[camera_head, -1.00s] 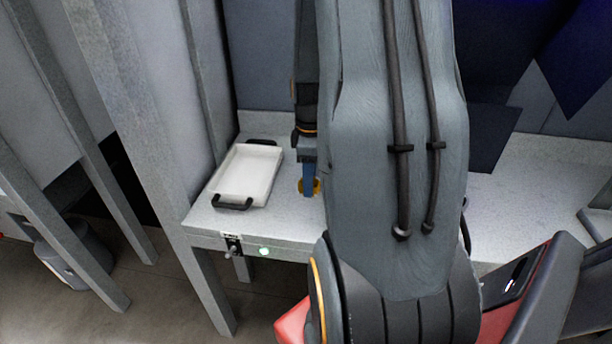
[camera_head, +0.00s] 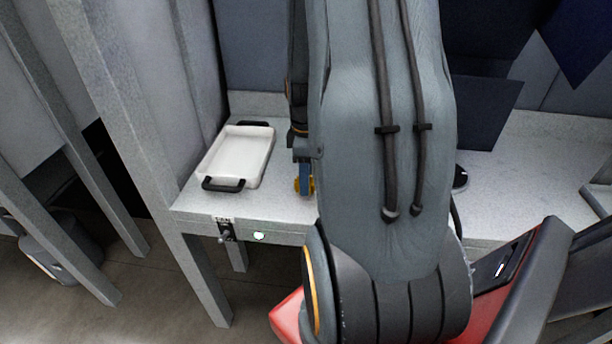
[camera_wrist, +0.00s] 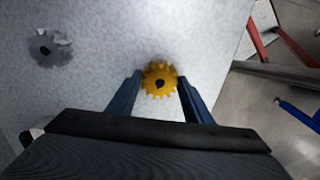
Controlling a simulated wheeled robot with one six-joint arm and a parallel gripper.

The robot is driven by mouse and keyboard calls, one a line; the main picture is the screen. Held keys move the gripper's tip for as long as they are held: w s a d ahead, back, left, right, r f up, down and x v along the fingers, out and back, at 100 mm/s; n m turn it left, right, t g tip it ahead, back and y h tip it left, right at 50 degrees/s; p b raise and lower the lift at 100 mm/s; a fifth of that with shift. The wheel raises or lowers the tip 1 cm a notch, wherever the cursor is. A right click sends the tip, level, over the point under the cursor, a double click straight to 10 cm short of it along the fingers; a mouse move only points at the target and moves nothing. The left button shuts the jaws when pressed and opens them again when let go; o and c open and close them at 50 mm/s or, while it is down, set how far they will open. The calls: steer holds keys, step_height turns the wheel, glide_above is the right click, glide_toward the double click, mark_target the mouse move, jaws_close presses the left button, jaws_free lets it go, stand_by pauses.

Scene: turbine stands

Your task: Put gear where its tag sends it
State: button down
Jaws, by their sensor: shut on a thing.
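A yellow gear (camera_wrist: 160,80) with a dark centre hole sits between the two blue fingers of my gripper (camera_wrist: 160,92) in the wrist view. The fingers are shut on its sides. In the head view my gripper (camera_head: 304,180) is left of my arm, over the bench, with a bit of the yellow gear (camera_head: 311,185) showing beside it. Whether the gear touches the bench top I cannot tell. No readable tag shows on the gear.
A white tray (camera_head: 238,160) with black handles stands on the grey bench (camera_head: 275,208), left of my gripper. A grey gear (camera_wrist: 48,48) lies at upper left in the wrist view.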

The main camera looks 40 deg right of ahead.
steer(key=shift+f, duration=0.35)
steer(key=c, duration=0.7)
jaws_free()
steer(key=shift+o, duration=0.2)
step_height(320, 180, up, 7)
steer(key=p, duration=0.6)
steer(key=a+r+m+b, duration=0.1)
steer(key=a+m, duration=0.1)
steer(key=a, duration=0.6)
steer(key=s+a+r+m+t+b, duration=0.1)
steer(key=a+m+b, duration=0.1)
steer(key=a, duration=0.6)
steer(key=s+a+r+m+b, duration=0.1)
steer(key=a+m, duration=0.3)
steer(key=a, duration=0.4)
steer(key=shift+s+r+b, duration=0.15)
steer(key=shift+s+b, duration=0.1)
steer(key=shift+b, duration=0.5)
